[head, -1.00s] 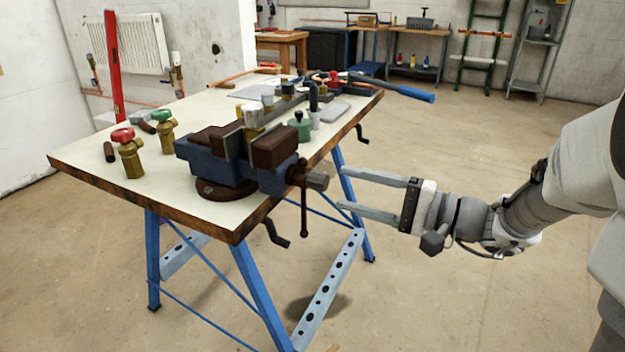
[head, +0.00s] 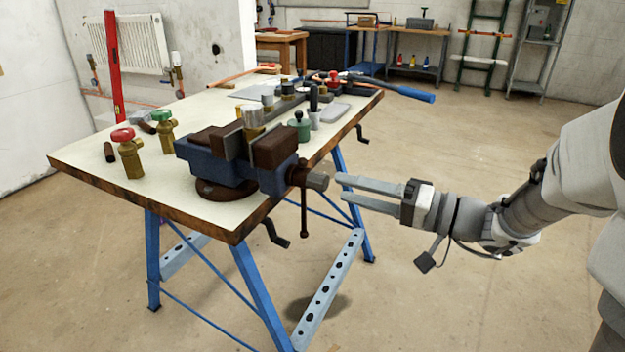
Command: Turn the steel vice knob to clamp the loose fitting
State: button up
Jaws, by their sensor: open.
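A blue and brown bench vice (head: 220,172) is mounted at the front right of the workbench. Its steel knob (head: 317,181) sticks out to the right at the end of the screw, with a dark handle bar (head: 304,212) hanging down beside it. A brass fitting with a silver top (head: 252,120) stands upright between the jaws; whether the jaws touch it cannot be told. My gripper (head: 340,187) is open and empty, just right of the knob and pointing at it. A small gap seems to remain between fingertips and knob.
The workbench top (head: 85,165) holds a red-handled valve (head: 128,155), a green-handled valve (head: 163,132) and a green pot (head: 299,127). A blue-gripped tool (head: 415,94) overhangs the far right edge. Blue trestle legs (head: 255,285) stand below. The floor to the right is clear.

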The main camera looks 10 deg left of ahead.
aim_at(327, 183)
jog(key=shift+x, duration=2.45)
grip_shut()
